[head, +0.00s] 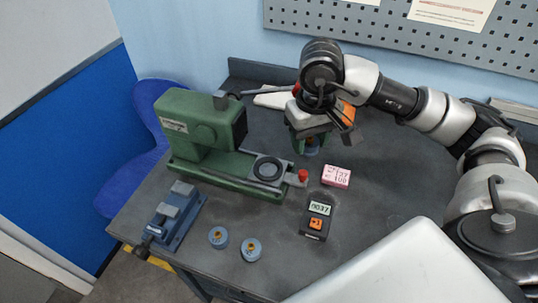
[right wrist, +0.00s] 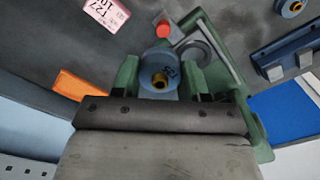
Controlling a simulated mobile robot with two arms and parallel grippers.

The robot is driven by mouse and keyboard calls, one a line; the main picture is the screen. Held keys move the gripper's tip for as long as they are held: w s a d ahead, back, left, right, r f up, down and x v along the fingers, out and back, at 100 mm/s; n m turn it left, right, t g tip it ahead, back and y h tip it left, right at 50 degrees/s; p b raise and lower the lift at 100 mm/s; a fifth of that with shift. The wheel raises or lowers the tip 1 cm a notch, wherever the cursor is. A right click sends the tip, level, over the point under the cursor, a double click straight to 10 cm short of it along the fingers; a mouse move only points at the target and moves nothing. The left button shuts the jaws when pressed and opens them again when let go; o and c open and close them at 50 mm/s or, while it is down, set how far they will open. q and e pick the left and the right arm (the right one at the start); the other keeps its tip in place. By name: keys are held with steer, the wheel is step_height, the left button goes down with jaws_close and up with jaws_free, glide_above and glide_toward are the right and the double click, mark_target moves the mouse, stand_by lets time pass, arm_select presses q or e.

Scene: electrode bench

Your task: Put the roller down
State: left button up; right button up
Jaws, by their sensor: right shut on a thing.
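My right gripper (head: 311,143) is above the bench, to the right of the green machine (head: 200,125). Its jaws are shut on a roller (right wrist: 158,68), a blue disc with a brass centre and dark marking on its face. In the right wrist view the roller sits between the two green fingers (right wrist: 158,80). In the head view the held roller is mostly hidden by the gripper. Two more blue rollers, a left one (head: 218,237) and a right one (head: 251,249), stand apart on the bench's front part. My left gripper is not in view.
A pink label block (head: 336,176) and a black meter (head: 316,215) lie in front of the gripper. A red knob (head: 303,175) is at the machine's right end. A blue vise (head: 175,215) stands at front left. Bare bench (head: 380,185) shows right of the pink block.

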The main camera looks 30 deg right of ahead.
steer(key=p, duration=0.2)
glide_above(268, 169)
step_height(268, 169, down, 5)
steer(key=shift+s+d+r, duration=0.1)
steer(key=shift+s, duration=0.05)
steer(key=shift+f, duration=0.2)
step_height(268, 169, down, 3)
steer(key=shift+f+p, duration=0.1)
steer(key=shift+p, duration=0.65)
steer(key=shift+f, duration=0.4)
